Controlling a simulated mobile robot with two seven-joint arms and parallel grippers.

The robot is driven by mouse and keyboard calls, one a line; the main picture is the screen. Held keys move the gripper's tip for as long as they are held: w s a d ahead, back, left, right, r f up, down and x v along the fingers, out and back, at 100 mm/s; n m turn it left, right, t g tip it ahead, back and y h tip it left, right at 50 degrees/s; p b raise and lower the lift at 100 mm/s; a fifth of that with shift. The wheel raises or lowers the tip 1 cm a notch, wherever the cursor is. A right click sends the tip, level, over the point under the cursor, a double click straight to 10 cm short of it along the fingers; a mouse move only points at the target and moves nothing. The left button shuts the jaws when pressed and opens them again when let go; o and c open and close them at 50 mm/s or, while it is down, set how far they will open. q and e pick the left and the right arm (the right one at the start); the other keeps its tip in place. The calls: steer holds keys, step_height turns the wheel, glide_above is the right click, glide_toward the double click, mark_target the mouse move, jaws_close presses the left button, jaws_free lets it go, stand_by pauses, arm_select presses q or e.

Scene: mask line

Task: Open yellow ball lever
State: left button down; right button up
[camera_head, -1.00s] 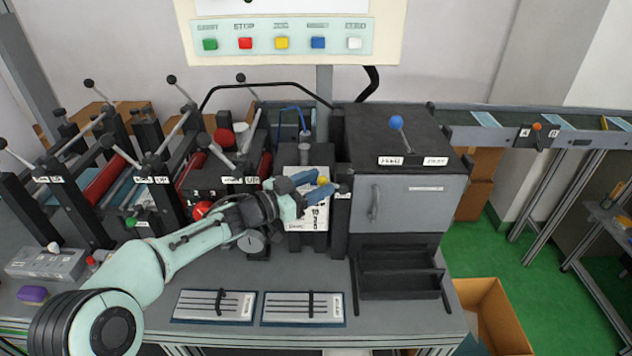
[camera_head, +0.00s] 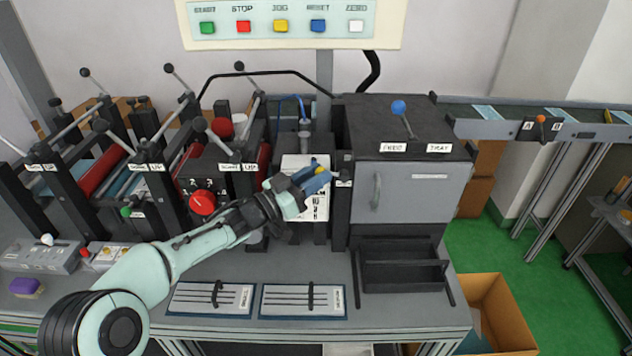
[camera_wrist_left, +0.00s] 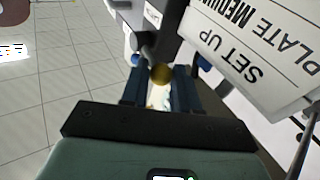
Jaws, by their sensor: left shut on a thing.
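The yellow ball (camera_head: 320,170) of the lever is in front of the dark post and white label plate at the middle of the machine. In the left wrist view the ball (camera_wrist_left: 161,74) looks darker yellow and sits between the fingertips. My left gripper (camera_head: 318,174) has blue fingers and is shut on the ball. In the left wrist view the gripper (camera_wrist_left: 161,80) has one finger on each side of it. The lever's shaft is mostly hidden by the fingers. My right gripper is not in view.
A white plate with printed text (camera_head: 305,165) stands right behind the gripper. A grey cabinet (camera_head: 415,190) with a blue ball lever (camera_head: 399,108) is to the right. A red knob (camera_head: 203,203) is to the left. An open cardboard box (camera_head: 505,315) is on the floor at right.

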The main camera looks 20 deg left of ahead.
arm_select(q)
steer(key=shift+a, duration=0.1)
steer(key=c, duration=0.9)
jaws_free()
steer(key=shift+w, duration=0.1)
steer(key=b+v, duration=0.2)
steer(key=v, duration=1.1)
steer(key=shift+a+f, duration=0.15)
